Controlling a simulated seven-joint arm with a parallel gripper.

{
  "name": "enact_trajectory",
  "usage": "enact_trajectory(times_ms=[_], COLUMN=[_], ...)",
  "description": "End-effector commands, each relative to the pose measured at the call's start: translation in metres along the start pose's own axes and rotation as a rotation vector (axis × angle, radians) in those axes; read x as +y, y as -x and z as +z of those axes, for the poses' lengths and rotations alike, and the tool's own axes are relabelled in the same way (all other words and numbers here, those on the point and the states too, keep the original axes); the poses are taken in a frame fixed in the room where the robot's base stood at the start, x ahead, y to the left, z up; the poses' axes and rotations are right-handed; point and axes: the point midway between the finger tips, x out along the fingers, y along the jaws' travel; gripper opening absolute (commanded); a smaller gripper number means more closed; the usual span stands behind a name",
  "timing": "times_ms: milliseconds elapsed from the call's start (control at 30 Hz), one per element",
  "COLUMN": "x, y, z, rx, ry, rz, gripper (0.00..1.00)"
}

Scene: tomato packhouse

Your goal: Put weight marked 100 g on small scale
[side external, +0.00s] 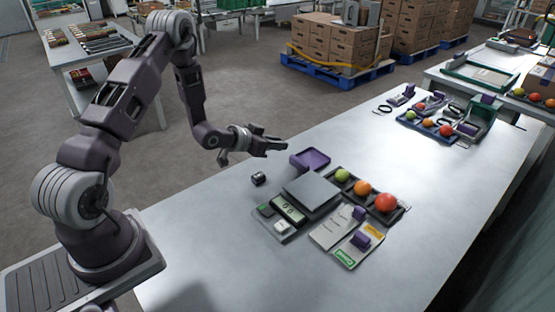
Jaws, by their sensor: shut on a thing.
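The small scale (311,193) stands on the near table, with a flat grey plate and a display (289,211) at its front left. The plate looks bare. My gripper (272,147) is above the table's left part, up and left of the scale and apart from it. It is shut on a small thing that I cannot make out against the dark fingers. A small dark block (258,179) sits on the table left of the scale, below my gripper. No 100 g marking is legible on anything in this view.
A purple tray (310,160) lies behind the scale. A dark holder with a green, an orange and a red tomato (386,203) is to its right. Cards with purple-handled items (361,240) lie in front. The table (420,260) is clear at the front right.

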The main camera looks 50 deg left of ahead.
Motion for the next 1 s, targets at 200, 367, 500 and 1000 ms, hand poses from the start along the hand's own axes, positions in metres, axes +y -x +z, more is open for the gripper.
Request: enact_trajectory(times_ms=[200,367,500,1000], x=[0.046,0.105,0.142,0.150], y=[0.012,0.025,0.037,-0.005], z=[-0.026,-0.039,-0.044,0.039], rx=[0.002,0.002,0.000,-0.002], ry=[-0.050,-0.123,-0.173,-0.185], rz=[0.102,0.237,0.323,0.343], gripper=[0.00,0.00,0.00,0.00])
